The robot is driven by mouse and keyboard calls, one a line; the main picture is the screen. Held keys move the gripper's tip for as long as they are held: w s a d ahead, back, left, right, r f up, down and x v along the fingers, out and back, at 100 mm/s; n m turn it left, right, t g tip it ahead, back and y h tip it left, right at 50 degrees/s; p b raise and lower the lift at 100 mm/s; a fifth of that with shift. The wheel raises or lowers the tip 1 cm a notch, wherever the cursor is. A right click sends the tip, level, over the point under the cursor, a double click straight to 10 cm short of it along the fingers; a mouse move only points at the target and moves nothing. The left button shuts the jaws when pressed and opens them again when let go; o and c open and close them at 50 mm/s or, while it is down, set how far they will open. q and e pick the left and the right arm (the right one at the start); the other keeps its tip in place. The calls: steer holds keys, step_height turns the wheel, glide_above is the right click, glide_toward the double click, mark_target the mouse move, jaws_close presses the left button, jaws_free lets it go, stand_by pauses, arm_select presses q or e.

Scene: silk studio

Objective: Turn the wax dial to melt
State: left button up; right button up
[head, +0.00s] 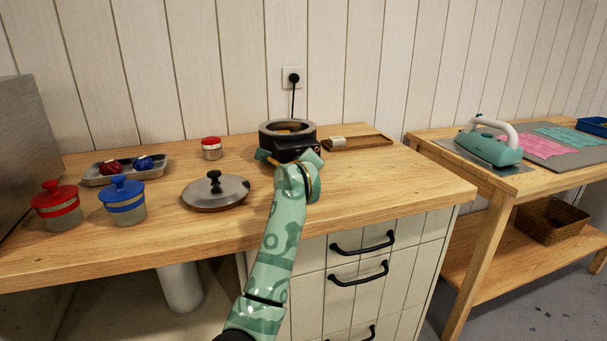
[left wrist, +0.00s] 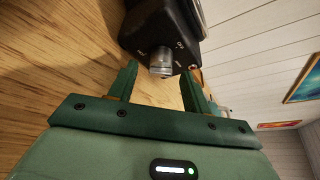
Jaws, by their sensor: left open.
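The wax warmer (head: 266,143) is a black box with a round, wide-rimmed pot on top, at the back of the wooden counter. Its silver dial (left wrist: 160,62) shows in the left wrist view on the black front face, with small pale marks around it that are too small to read surely. My left gripper (head: 289,160) is in front of the warmer and hides the dial in the head view. In the left wrist view my left gripper (left wrist: 160,80) is open, one finger on each side of the dial, with visible gaps. My right gripper is in neither view.
A lid (head: 232,190) lies left of my arm on the counter (head: 390,185). A red-capped jar (head: 211,150), a metal tray (head: 155,171), red (head: 58,212) and blue (head: 126,203) lidded pots stand further left. A wooden tray (head: 375,141) lies right. An iron (head: 489,148) stands on another table.

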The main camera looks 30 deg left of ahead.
arm_select(q)
steer(key=shift+w+a+f, duration=0.3)
steer(key=shift+w, duration=0.2)
steer(key=shift+w+a, duration=0.15)
steer(key=shift+w, duration=0.15)
steer(key=shift+r, duration=0.1)
steer(key=shift+c, duration=0.9)
steer(key=c, duration=0.8)
steer(key=shift+o, duration=0.2)
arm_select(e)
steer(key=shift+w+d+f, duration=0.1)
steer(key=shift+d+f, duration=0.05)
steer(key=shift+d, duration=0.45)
